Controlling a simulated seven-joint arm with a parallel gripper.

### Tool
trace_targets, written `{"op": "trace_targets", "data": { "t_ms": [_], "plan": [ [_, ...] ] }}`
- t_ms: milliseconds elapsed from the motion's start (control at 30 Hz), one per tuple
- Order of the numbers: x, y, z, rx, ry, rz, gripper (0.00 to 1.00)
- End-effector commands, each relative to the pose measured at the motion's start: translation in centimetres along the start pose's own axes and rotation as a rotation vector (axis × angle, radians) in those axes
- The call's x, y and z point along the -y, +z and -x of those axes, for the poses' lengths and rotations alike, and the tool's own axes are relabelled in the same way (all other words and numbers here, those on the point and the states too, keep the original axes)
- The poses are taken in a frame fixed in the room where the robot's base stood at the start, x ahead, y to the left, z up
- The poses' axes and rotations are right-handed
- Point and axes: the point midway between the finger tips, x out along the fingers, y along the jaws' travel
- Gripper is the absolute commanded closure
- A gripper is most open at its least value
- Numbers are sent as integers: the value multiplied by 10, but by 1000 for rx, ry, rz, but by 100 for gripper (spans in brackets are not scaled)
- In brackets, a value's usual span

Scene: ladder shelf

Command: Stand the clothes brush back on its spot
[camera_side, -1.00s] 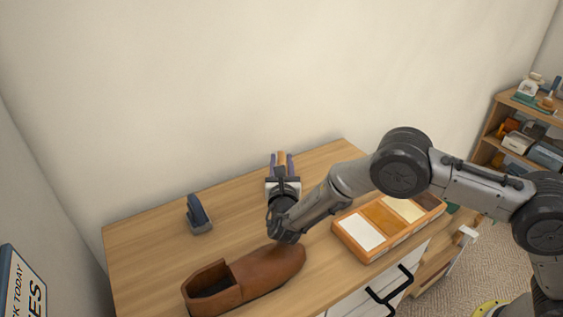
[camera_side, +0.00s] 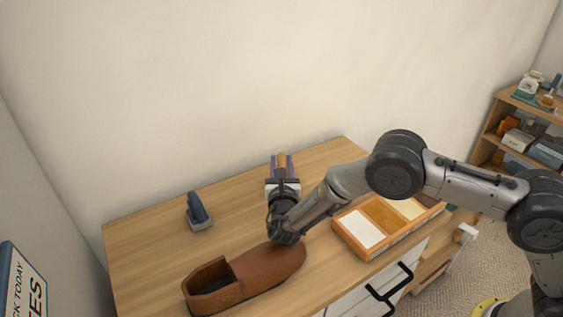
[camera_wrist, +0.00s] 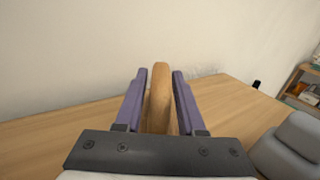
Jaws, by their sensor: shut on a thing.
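My gripper (camera_side: 281,157) has purple fingers and is shut on a tan wooden piece, which I take for the clothes brush (camera_wrist: 160,100). In the wrist view the brush stands up between the fingers and reaches slightly past their tips. Its lower part is hidden behind the gripper's dark crosspiece. In the side view it is small and mostly covered by my gripper, toward the back of the wooden top (camera_side: 240,215). I cannot tell whether it touches the top. No marked spot for it is clear in these frames.
A dark blue upright object in a grey base (camera_side: 199,213) stands to the left. A brown shoe (camera_side: 250,276) lies at the front, close below my wrist. A divided tray (camera_side: 362,229) sits to the right. The wall is behind; the top between blue object and gripper is clear.

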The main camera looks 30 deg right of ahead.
Motion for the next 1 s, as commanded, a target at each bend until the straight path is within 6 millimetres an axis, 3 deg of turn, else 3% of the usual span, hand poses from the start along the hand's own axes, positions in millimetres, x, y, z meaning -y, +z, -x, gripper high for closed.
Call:
{"op": "trace_targets", "data": {
  "t_ms": [767, 800, 967, 1000],
  "plan": [
    [0, -8, 0, -1, 1, 0, 100],
    [0, -9, 0, -1, 1, 1, 56],
    [0, -8, 0, -1, 0, 1, 27],
    [0, -8, 0, -1, 0, 1, 27]
  ]
}}
